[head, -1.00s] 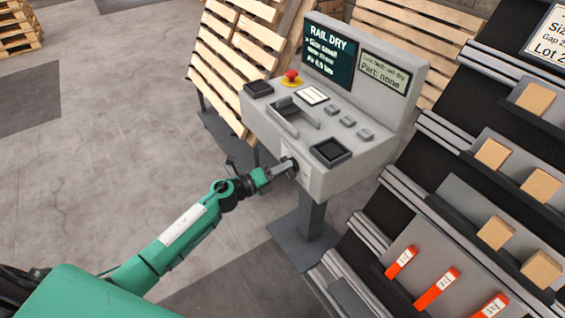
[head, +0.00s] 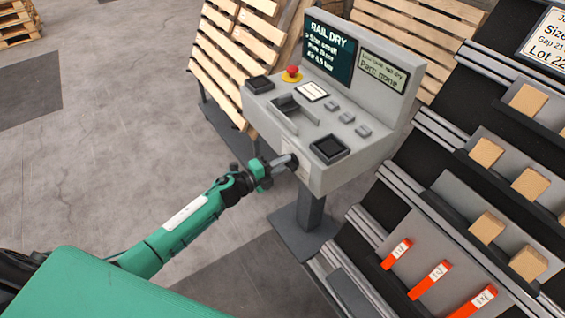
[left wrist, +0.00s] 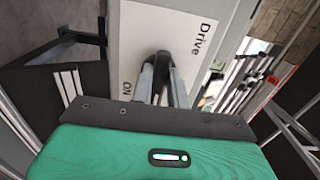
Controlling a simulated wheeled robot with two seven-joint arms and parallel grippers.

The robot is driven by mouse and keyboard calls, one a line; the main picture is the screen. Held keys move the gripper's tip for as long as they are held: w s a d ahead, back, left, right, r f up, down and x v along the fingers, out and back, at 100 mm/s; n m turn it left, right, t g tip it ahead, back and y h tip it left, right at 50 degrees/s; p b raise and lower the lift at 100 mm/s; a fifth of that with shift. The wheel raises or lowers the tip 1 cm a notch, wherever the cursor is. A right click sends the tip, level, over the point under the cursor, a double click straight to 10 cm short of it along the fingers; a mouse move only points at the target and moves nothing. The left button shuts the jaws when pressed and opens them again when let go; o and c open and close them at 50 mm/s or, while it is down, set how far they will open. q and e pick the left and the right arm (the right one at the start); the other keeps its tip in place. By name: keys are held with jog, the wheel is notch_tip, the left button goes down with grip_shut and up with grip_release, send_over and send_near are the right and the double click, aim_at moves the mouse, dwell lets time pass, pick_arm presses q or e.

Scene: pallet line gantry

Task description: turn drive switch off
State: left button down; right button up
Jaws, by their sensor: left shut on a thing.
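The grey control console (head: 330,172) stands in front of me in the head view. Its front face carries the drive switch, which my left gripper (head: 287,163) mostly hides there. In the left wrist view the dark knob of the drive switch (left wrist: 162,58) shows between the fingertips, in front of a white plate (left wrist: 135,45) lettered "Drive" and "ON". My left gripper is shut on the knob, its fingers pointing into the front face. The exact angle of the knob is hard to tell. My right gripper is not in view.
A red emergency button (head: 291,74) and several keys sit on the console top, below a screen (head: 329,46) reading "RAIL DRY". A sloped rack (head: 390,205) with wooden blocks and orange pieces stands close on the right. Pallets (head: 225,65) lean behind; the floor at left is clear.

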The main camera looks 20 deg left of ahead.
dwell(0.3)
pick_arm(q)
jog(key=c, duration=1.4)
grip_release()
jog(key=shift+o, duration=0.2)
jog(key=shift+s+a, duration=0.1)
